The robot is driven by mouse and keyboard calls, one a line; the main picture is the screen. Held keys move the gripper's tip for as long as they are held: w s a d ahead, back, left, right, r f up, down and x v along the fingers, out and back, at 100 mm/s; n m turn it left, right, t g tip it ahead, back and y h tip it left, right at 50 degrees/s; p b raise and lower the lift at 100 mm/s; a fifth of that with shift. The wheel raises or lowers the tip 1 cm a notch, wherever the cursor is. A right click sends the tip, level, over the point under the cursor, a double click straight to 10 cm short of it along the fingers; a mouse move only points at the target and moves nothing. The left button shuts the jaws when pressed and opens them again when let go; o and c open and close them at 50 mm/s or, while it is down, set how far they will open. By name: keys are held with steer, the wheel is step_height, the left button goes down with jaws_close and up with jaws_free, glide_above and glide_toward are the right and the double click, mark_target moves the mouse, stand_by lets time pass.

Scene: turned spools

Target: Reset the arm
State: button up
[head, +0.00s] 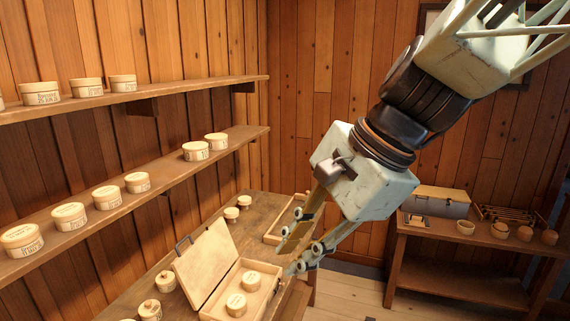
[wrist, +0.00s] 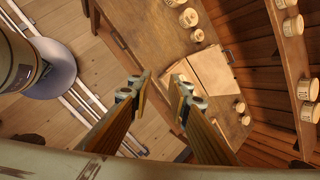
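My gripper (head: 292,256) hangs from the arm in the head view, above the workbench (head: 262,205) and near the open wooden box. In the wrist view my gripper (wrist: 158,88) has its two fingers apart with nothing between them. The open box (head: 207,309) has its lid (head: 205,258) tilted back and holds two round pale spools, one nearer (head: 236,305) and one farther (head: 251,281).
Two wall shelves, upper (head: 190,92) and lower (head: 165,185), carry several labelled round spools on the left. More spools stand on the bench around the box. A side table (head: 440,236) with a closed case (head: 438,200) stands at the right. Floor (head: 345,290) is clear between.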

steer(key=s+d+f+n+h+b, duration=0.2)
steer(key=s+d+n, duration=0.4)
steer(key=s+d, duration=0.3)
steer(key=s+d+f+n+t+h+b, duration=0.1)
steer(key=s+d+f+n+h+b, duration=0.2)
steer(key=s+d+n, duration=0.3)
steer(key=s+d+b, duration=0.1)
steer(key=s+d, duration=0.2)
steer(key=d, duration=0.1)
steer(key=shift+s+d+f+t, duration=0.2)
steer(key=shift+f+t, duration=0.1)
steer(key=shift+f, duration=0.1)
